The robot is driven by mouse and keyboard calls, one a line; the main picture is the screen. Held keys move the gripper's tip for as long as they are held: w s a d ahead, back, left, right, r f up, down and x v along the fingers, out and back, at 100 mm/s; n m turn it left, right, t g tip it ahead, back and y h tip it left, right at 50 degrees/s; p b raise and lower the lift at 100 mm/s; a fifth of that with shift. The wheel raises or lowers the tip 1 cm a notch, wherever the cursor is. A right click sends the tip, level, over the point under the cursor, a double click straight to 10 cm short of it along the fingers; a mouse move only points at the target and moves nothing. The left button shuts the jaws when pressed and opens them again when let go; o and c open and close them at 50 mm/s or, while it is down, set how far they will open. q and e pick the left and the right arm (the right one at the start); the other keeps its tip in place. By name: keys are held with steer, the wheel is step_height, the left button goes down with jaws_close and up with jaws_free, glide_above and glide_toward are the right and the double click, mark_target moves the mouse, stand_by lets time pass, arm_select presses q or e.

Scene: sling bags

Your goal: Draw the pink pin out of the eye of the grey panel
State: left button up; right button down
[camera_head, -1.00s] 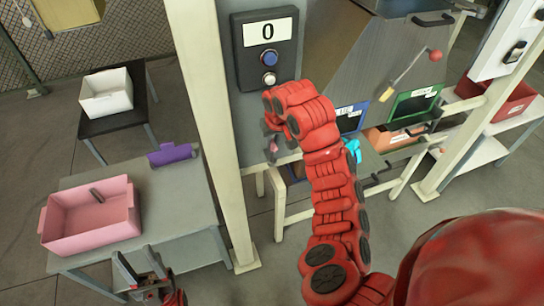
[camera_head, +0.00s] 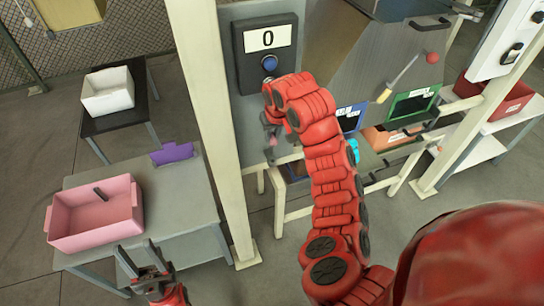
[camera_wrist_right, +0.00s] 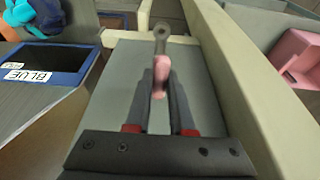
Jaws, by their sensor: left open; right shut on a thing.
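The pink pin (camera_wrist_right: 161,78) shows between the fingers of my right gripper (camera_wrist_right: 160,98) in the right wrist view. The gripper is shut on it. A grey ring-shaped eye (camera_wrist_right: 162,32) stands just beyond the pin, in line with it. I cannot tell whether the pin's tip is inside the eye. The grey panel (camera_wrist_right: 118,75) lies behind. In the head view my right gripper (camera_head: 270,146) is in front of the panel (camera_head: 250,110), below the counter box, and the pin is hardly visible. My left gripper (camera_head: 142,262) is open and empty at the lower left.
A cream post (camera_head: 207,110) stands just left of the panel. The counter box (camera_head: 247,75) reads 0. A pink bin (camera_head: 70,237) and a purple piece (camera_head: 172,153) are on the left table. Labelled bins, including a green-framed one (camera_head: 411,104), are at the right.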

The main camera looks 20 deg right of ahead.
step_height(320, 180, up, 4)
steer(key=p, duration=0.4)
steer(key=shift+p, duration=0.35)
